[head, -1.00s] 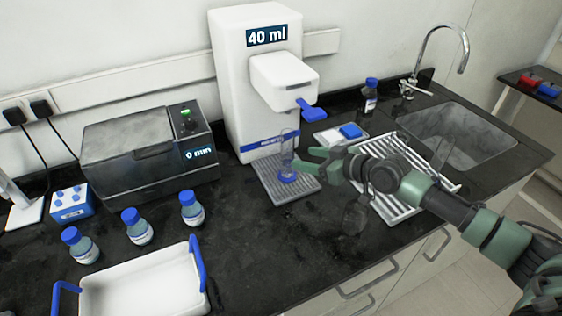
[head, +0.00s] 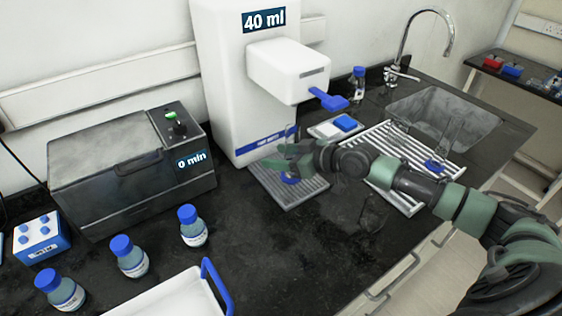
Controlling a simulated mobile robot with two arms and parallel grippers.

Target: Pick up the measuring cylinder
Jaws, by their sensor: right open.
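A clear measuring cylinder with a blue base (head: 290,179) stands upright on the grey grooved drip tray (head: 302,195) under the white dispenser marked 40 ml (head: 226,75). My right gripper (head: 278,162) is open at the cylinder, low above its base. Its fingers overlap the cylinder's body in the head view and hide much of it. I cannot tell whether they touch it. A second clear cylinder with a blue base (head: 434,166) stands on the white drying rack (head: 388,146), behind my right forearm. My left gripper is not in view.
A grey machine showing 0 min (head: 110,170) stands left of the dispenser. Several blue-capped bottles (head: 194,227) and a white tray with a blue handle (head: 165,300) are at the front left. A clear glass vessel (head: 373,212) stands below my arm. A sink (head: 445,115) lies behind right.

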